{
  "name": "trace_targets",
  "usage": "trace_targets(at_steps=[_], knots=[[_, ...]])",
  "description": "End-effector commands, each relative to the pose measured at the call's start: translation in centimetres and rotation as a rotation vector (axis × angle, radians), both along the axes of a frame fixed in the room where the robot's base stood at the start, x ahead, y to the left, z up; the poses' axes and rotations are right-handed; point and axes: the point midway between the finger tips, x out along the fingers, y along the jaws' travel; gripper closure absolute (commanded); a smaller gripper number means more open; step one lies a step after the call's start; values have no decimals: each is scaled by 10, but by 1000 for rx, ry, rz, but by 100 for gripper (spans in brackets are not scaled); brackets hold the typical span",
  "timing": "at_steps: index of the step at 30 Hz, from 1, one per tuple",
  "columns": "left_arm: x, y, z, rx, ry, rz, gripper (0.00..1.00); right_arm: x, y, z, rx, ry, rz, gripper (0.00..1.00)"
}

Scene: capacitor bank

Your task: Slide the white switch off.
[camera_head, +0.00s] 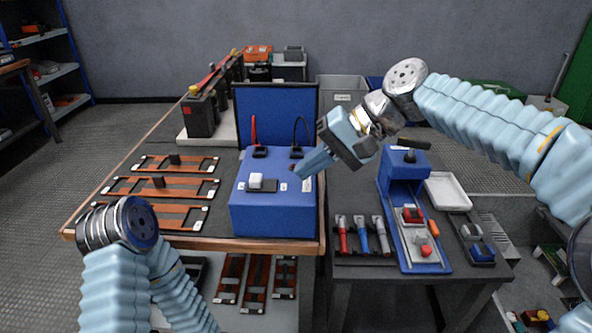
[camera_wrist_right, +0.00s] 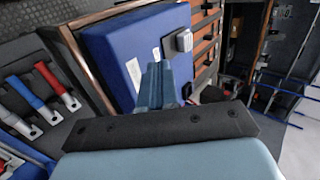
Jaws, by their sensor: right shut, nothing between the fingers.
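The white switch (camera_head: 256,181) sits on a dark slide plate on top of the blue box (camera_head: 275,222), at the left end of the plate. In the right wrist view the switch (camera_wrist_right: 183,41) shows as a pale block on the blue box (camera_wrist_right: 108,50), beyond the fingertips and to their right. My right gripper (camera_head: 298,173) is shut and empty, its tips over the box's right part, to the right of the switch. Its fingers also show in the right wrist view (camera_wrist_right: 155,68), apart from the switch. My left arm shows at lower left, but its gripper fingers are not visible.
A blue upright panel (camera_head: 275,112) stands behind the box, with a red and a black lead in front. Orange-brown frames (camera_head: 160,187) lie left of the box. A side table at right holds red, blue and grey handled tools (camera_head: 362,236) and a blue press (camera_head: 405,180).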

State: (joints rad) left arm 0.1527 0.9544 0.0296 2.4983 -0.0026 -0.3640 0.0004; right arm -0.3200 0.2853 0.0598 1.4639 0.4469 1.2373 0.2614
Motion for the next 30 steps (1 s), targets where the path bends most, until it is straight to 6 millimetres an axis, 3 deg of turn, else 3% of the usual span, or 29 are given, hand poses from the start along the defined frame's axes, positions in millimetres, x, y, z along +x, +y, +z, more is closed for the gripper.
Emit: trace_targets(at_steps=[6, 12, 30], knots=[[0, 0, 5, 0, 0, 1, 30, 1, -32, 30, 0, -1, -1, 100], [0, 0, 7, 0, 0, 1, 30, 0, -51, 47, -1, 0, 0, 100], [0, 0, 7, 0, 0, 0, 30, 0, -55, 51, -1, 1, 1, 100]])
